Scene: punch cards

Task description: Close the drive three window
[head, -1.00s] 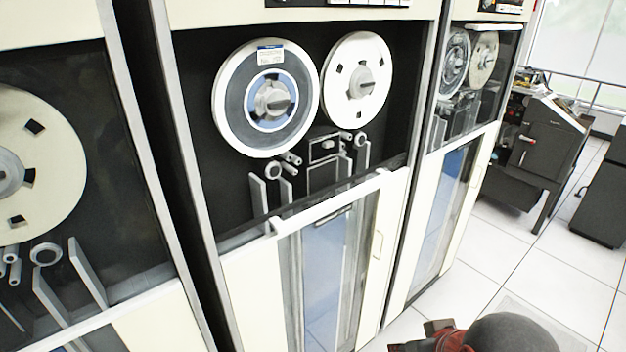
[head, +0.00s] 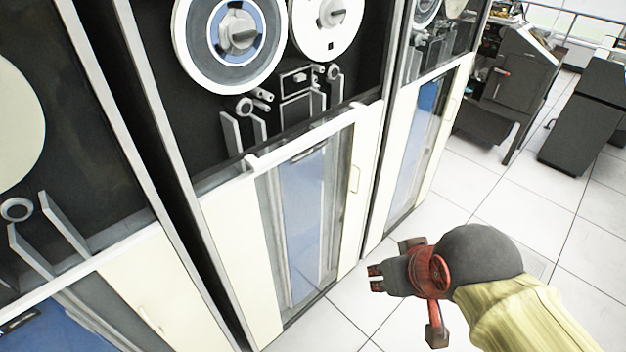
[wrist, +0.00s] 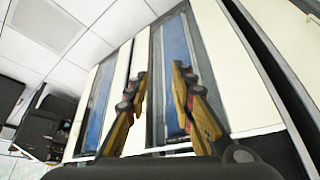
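The middle tape drive (head: 235,225) has its glass window (head: 275,205) lowered, with the white top bar (head: 305,138) at about mid-height of the cabinet, below uncovered tape reels (head: 230,38). No number label is readable, so I cannot tell for sure that this is drive three. My gripper (head: 374,278) is in front of the cabinet's lower right side, below the bar and apart from it. In the wrist view, my gripper (wrist: 160,76) has its two fingers spread, with nothing between them. Cabinet fronts with blue panels lie beyond the fingers.
Another drive (head: 440,110) stands close on the right and one (head: 150,290) on the left, with narrow dark gaps between. A dark machine (head: 515,85) and a grey cabinet (head: 590,115) stand at the back right. The white tiled floor (head: 480,205) is clear around my arm.

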